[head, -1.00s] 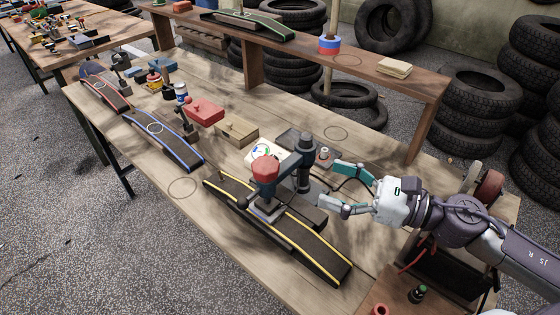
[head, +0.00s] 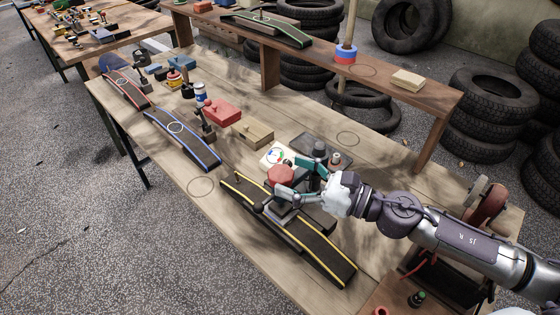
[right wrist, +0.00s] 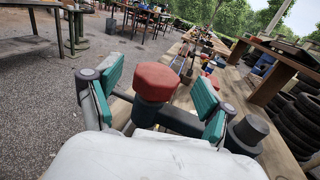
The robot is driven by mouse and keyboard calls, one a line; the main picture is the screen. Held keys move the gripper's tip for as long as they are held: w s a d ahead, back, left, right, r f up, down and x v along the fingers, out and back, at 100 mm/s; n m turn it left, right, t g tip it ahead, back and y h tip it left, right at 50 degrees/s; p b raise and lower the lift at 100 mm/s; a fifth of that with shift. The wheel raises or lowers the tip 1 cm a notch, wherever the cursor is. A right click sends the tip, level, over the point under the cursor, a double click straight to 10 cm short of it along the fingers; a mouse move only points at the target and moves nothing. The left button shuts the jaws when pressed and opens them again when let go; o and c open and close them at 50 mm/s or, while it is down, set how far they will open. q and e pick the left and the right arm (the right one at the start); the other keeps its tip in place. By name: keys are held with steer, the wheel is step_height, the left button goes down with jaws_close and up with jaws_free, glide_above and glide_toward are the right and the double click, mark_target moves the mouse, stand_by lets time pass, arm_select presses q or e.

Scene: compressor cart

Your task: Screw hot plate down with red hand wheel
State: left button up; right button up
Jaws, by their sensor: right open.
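The red hand wheel (head: 281,174) sits on top of the press over the yellow-edged curved board (head: 318,250). In the right wrist view the red hand wheel (right wrist: 155,82) stands upright on a dark blue stem, between my right gripper's fingers. My right gripper (head: 300,180) is open, with one finger on each side of the wheel; the wrist view (right wrist: 156,98) shows gaps on both sides. My left gripper is not in view.
Blue-edged (head: 183,140) and red-edged (head: 126,88) boards lie further left on the bench. A red box (head: 221,112) and a wooden box (head: 252,133) stand behind. A raised shelf (head: 436,98) runs along the back. The bench's front left is clear.

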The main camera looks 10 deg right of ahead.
mark_target(279, 171)
steer(key=shift+p+x, duration=0.4)
steer(key=shift+x, duration=0.7)
steer(key=shift+w+a, duration=0.3)
steer(key=shift+a, duration=0.1)
